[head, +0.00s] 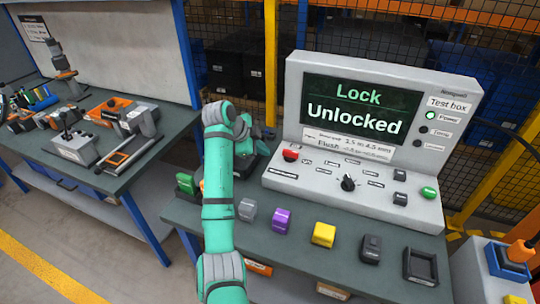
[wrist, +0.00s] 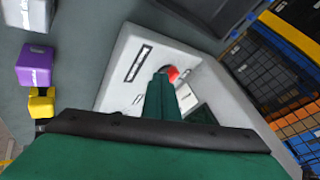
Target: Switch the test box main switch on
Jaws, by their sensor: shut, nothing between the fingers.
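The grey test box (head: 375,78) stands on the bench, its screen reading "Lock Unlocked". The lamp beside "Power" (head: 430,115) is lit green. Its sloped panel carries a red control (head: 290,155) at the left, a black rotary knob (head: 348,183) and a green button (head: 428,193). The labels are too small to show which is the main switch. My gripper (head: 264,145) is by the panel's left end, partly hidden by my arm. In the wrist view my shut, empty fingers (wrist: 163,76) point at the red control (wrist: 172,73), very close; I cannot tell whether they touch.
Purple (head: 281,220) and yellow (head: 323,234) blocks and a black tray (head: 420,265) lie along the bench front. A second bench with tools (head: 120,150) is at left. A mesh fence (head: 235,60) stands behind. Bare bench lies between the blocks and the panel.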

